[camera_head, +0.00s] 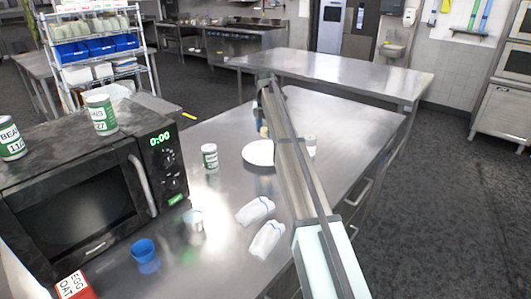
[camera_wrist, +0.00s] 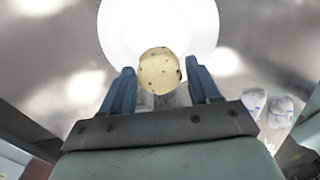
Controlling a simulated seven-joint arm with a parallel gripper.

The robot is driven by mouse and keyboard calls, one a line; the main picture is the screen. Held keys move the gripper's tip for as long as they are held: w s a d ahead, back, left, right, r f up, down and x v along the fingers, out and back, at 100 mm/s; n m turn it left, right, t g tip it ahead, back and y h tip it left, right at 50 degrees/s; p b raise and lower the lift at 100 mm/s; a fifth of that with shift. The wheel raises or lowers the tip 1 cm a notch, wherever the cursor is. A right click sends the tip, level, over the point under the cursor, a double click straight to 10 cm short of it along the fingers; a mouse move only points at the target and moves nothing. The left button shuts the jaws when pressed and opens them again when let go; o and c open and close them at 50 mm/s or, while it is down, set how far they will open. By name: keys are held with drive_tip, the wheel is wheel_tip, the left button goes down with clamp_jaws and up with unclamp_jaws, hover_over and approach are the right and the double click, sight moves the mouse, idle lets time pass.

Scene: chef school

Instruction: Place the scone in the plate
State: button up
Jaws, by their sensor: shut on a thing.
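The scone (camera_wrist: 160,78) is round, pale yellow and dotted with dark specks. In the wrist view it sits between the two blue fingers of my gripper (camera_wrist: 160,70), which is shut on it. The white plate (camera_wrist: 118,30) fills the top middle of the wrist view, beyond the scone, which overlaps the plate's near edge in the picture. The gap between scone and plate cannot be judged. In the head view the plate (camera_head: 256,153) lies on the steel counter, partly hidden by my arm. My gripper and the scone cannot be made out clearly there.
Two white folded cloths (camera_head: 255,210) (camera_head: 267,240) lie on the counter (camera_head: 215,130) near the plate. A green-and-white can (camera_head: 209,157), a metal cup (camera_head: 193,221) and a blue cup (camera_head: 144,250) stand to the left. A black microwave (camera_head: 80,190) stands at far left.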

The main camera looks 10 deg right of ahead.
sight(265, 156)
drive_tip(key=shift+n, duration=0.8)
drive_tip(key=shift+f, duration=5)
drive_tip(key=shift+f, duration=0.15)
drive_tip(key=o, duration=1.1)
drive_tip(key=shift+c, duration=0.2)
wheel_tip(265, 156, up, 12)
drive_tip(key=shift+r, duration=0.15)
